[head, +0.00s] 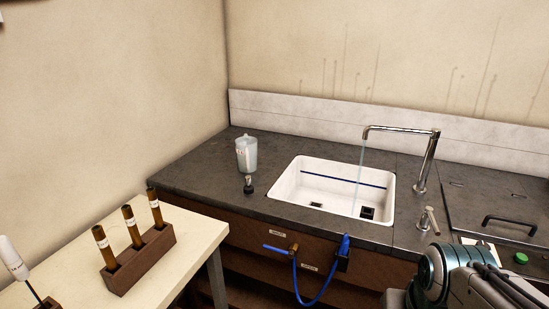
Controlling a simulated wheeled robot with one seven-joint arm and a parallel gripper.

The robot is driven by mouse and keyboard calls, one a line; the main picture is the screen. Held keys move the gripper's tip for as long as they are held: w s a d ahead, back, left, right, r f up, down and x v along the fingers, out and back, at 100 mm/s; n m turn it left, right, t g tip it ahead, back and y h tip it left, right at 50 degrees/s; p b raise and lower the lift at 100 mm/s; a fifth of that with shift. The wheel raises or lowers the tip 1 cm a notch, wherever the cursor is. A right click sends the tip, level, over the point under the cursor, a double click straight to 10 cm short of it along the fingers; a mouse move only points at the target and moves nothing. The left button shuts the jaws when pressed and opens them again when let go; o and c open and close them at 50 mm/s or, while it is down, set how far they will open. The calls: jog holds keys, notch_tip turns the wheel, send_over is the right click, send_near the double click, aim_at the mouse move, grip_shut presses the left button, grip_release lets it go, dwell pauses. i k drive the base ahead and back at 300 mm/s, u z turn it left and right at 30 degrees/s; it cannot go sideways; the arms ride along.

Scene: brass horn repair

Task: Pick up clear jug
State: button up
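The clear jug (246,155) stands upright on the dark counter (195,172), left of the white sink. It looks translucent and pale, with its handle hard to make out at this size. A small dark object with a narrow top (248,186) stands just in front of it. Part of my arm shows at the lower right, well away from the jug. My gripper is not in view.
Water runs from the tall tap (430,160) into the sink (290,185). A blue hose (297,285) hangs at the counter front. A pale table (75,272) at left holds a wooden rack (140,262) with brown tubes. The counter around the jug is mostly clear.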

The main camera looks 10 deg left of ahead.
aim_at(246, 146)
jog(key=k, duration=0.55)
jog(key=u, duration=0.75)
jog(key=i, duration=1.95)
jog(key=z, duration=0.45)
